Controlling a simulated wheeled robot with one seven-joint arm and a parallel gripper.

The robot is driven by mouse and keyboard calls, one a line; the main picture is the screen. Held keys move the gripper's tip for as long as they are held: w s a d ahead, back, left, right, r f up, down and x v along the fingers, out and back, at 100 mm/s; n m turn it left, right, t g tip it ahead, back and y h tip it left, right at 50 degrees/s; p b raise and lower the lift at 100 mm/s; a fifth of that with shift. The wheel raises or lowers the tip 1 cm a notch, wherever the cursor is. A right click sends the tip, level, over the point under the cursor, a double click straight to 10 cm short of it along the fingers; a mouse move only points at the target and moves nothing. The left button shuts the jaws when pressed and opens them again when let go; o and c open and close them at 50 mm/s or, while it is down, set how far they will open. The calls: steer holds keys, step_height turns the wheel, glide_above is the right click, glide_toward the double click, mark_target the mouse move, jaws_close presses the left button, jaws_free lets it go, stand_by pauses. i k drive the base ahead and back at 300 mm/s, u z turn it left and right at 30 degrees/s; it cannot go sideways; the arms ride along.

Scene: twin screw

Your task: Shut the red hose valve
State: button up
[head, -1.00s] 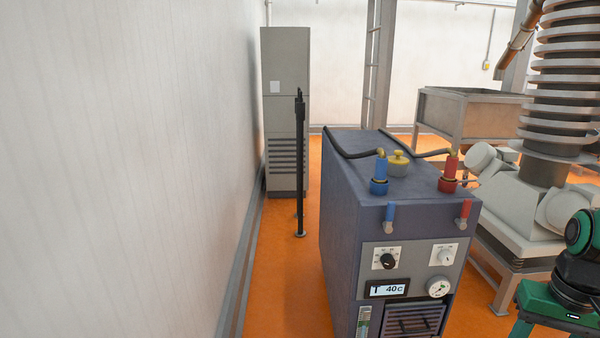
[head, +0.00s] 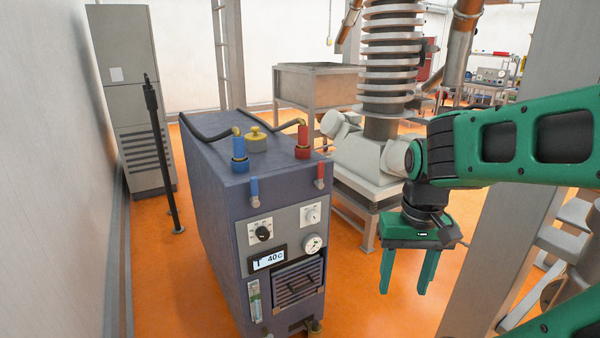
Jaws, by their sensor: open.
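The red hose valve has a red lever (head: 321,169) hanging down at the front top edge of the blue-grey machine (head: 215,190). The red hose fitting (head: 303,142) stands on the machine's top just behind it. A blue lever (head: 254,187) hangs at the same edge to the left, below a blue fitting (head: 239,148). My gripper (head: 406,284) is open and empty, fingers pointing down. It appears to the right of the machine and lower in the picture than the red lever, clear of it.
The machine's front carries dials, a gauge (head: 313,244) and a 40C display (head: 268,259). A black post (head: 163,155) and grey cabinet (head: 135,100) stand at the left. A ribbed column (head: 390,60) on a pale base rises behind. Orange floor (head: 375,300) is open at the right.

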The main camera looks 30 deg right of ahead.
mark_target(320, 184)
steer(key=z, duration=0.75)
steer(key=i, duration=0.45)
steer(key=u, duration=0.75)
